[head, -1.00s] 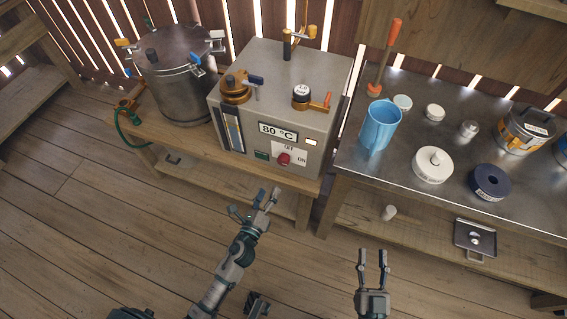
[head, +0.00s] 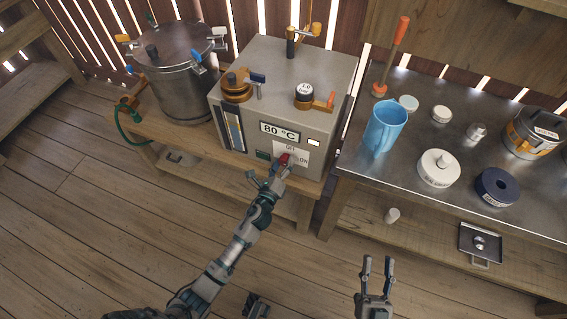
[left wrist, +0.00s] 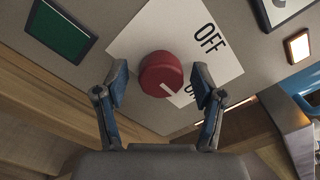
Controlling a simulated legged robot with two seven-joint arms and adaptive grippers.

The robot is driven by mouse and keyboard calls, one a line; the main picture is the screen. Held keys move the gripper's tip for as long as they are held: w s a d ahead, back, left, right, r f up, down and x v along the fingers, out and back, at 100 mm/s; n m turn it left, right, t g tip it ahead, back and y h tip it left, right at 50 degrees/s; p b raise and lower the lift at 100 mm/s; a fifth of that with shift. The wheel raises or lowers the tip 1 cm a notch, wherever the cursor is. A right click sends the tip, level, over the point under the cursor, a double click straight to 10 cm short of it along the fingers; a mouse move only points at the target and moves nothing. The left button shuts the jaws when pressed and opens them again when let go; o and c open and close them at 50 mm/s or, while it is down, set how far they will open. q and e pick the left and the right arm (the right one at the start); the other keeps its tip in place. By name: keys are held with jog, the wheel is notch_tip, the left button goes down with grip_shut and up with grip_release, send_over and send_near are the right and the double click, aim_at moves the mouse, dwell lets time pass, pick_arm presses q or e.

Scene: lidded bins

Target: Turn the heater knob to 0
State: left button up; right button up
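The red heater knob (head: 284,159) is on the front of the grey heater box (head: 318,73), over a white plate marked OFF and ON. In the left wrist view the knob (left wrist: 161,74) has a white pointer mark on its lower right, towards the partly hidden ON label. My left gripper (head: 276,172) is at the knob. In the left wrist view its two fingers (left wrist: 160,90) are open, one on each side of the knob, with gaps showing. The display (head: 280,132) reads 80 °C. My right gripper (head: 378,262) is open and empty over the floor.
A steel pot (head: 176,75) stands left of the heater on the wooden bench.

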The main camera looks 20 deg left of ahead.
pick_arm(q)
jog(key=c, duration=1)
jog(key=shift+c, duration=0.2)
